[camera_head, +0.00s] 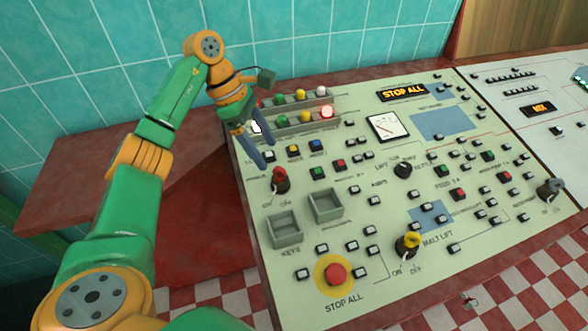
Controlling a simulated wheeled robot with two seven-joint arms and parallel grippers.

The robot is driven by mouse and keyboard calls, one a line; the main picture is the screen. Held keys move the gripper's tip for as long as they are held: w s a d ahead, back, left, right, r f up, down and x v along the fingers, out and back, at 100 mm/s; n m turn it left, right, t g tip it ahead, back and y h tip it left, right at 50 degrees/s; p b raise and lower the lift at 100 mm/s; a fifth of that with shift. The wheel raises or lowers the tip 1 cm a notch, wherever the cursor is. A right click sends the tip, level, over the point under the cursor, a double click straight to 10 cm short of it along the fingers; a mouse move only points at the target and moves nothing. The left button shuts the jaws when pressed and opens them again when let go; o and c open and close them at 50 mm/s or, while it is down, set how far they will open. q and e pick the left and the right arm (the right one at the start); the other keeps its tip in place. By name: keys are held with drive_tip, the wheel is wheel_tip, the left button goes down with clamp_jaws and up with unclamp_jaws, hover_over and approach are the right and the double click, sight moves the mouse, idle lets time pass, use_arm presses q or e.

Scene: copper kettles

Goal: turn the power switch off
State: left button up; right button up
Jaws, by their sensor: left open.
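A red-handled toggle switch (280,181) stands on the left part of the sloping control panel (385,210), with ON and OFF marks below it. I take it for the power switch, though no clear power label is readable. Its handle points up. My left gripper (264,152) is open and empty, with its dark fingers pointing down just above and behind the red switch. The fingertips look close to the handle but apart from it. My right gripper does not show.
A yellow-handled switch (408,243) and a grey-handled switch (549,189) stand elsewhere on the panel. A red STOP ALL button (335,273) sits near the front edge. Two grey trays, a black knob (403,170) and many small buttons surround the switches. Tiled wall stands behind.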

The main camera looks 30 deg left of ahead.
sight(277, 176)
use_arm(q)
drive_tip(key=shift+w+f+b, duration=0.15)
drive_tip(key=shift+f+b, duration=0.2)
drive_tip(key=shift+f, duration=0.45)
drive_tip(key=shift+s, duration=0.2)
drive_tip(key=x, duration=0.6)
drive_tip(key=shift+d+f+p, duration=0.2)
drive_tip(key=shift+p, duration=0.1)
clamp_jaws()
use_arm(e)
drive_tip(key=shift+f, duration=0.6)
